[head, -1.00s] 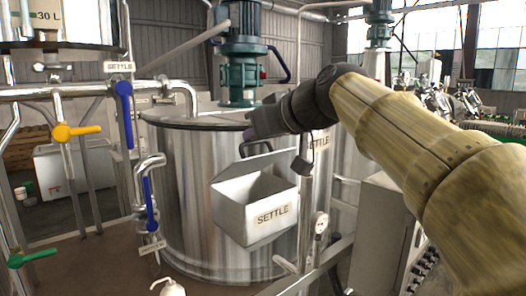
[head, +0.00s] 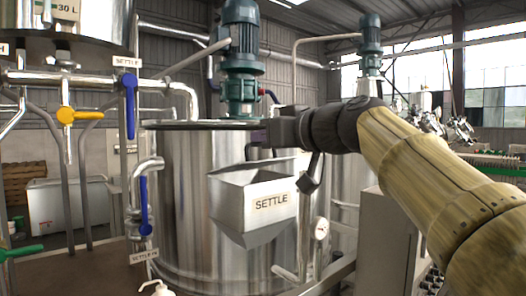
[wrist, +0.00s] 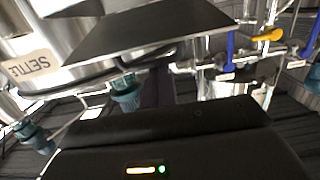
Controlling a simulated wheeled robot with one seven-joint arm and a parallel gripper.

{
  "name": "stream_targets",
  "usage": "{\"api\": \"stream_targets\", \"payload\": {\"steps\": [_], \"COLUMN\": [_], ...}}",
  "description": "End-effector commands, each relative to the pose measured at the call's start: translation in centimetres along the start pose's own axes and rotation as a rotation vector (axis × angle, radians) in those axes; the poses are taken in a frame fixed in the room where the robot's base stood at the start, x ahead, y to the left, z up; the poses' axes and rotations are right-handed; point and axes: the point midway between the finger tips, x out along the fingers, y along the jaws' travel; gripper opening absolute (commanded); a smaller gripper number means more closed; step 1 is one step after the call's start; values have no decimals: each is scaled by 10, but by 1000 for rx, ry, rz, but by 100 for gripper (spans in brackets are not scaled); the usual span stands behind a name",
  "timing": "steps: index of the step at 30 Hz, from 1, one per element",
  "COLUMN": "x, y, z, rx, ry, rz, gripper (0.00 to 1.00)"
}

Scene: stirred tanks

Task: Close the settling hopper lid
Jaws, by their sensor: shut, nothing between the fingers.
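The settling hopper (head: 253,222) is a light grey box with a SETTLE label, on the front of the steel tank. Its lid (head: 245,166) stands raised and tilted along the back, seen nearly edge-on, with a dark gap under it. My gripper (head: 249,149) is shut and empty, just behind and above the lid's upper edge; I cannot tell whether it touches. In the wrist view, a dark flat panel that looks like the lid (wrist: 150,30) lies beyond my gripper (wrist: 157,88). The hopper's inside is mostly hidden.
The steel tank (head: 185,200) stands behind the hopper, with a green motor (head: 242,50) on top. Pipes with a blue handle (head: 130,105) and a yellow handle (head: 80,115) are at the left. A gauge (head: 321,228) and rail stand right of the hopper.

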Motion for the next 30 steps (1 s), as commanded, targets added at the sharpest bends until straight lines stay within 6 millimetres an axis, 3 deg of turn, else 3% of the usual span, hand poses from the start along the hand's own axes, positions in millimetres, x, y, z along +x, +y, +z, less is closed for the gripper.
{"api": "stream_targets", "payload": {"steps": [1, 9, 30], "x": [1, -1, -4], "y": [1, -1, -5], "z": [12, 24, 33], "rx": [0, 0, -1], "ry": [24, 136, 132], "rz": [0, -10, -19], "gripper": [0, 0, 0]}}
